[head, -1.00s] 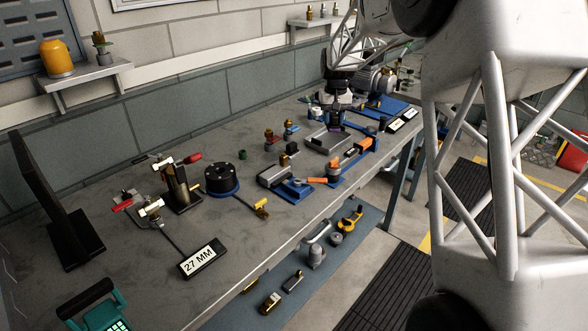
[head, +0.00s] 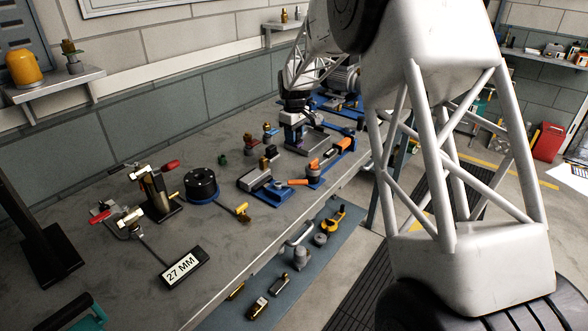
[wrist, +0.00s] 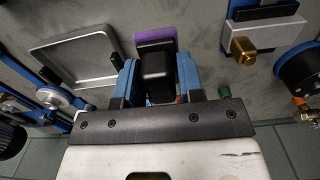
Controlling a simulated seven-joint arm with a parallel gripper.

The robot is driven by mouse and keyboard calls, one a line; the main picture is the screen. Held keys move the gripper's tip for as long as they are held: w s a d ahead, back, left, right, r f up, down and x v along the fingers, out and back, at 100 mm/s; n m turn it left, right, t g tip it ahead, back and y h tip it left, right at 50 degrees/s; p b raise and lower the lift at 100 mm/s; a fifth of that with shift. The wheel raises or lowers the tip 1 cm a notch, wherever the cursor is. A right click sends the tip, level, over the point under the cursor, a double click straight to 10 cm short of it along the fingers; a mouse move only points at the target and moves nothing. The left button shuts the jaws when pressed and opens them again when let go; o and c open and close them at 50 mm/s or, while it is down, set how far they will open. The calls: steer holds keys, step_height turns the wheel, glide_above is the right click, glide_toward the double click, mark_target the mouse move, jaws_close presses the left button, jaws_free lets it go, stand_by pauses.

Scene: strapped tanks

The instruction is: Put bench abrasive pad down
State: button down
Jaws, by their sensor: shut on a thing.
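My gripper (head: 295,138) is above the bench, in front of the shallow grey tray in the head view. In the wrist view its blue fingers (wrist: 156,80) are shut around a dark block. The purple face of the abrasive pad (wrist: 155,35) shows just beyond the fingertips; its grip area is mostly hidden. The shallow grey tray (wrist: 110,60) lies to the left of the pad in the wrist view, and the pad appears apart from its open middle. In the head view the pad is mostly hidden by the gripper, and I cannot tell whether it touches the bench.
A blue vise-like fixture (head: 268,188) and orange-handled parts (head: 314,164) stand near the front edge.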

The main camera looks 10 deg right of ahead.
steer(key=shift+f, duration=0.1)
stand_by(0.3)
glide_above(294, 168)
steer(key=shift+f, duration=2.4)
steer(key=shift+f, duration=2.55)
steer(key=shift+f, duration=0.1)
steer(key=c, duration=0.7)
jaws_free()
steer(key=shift+c, duration=0.2)
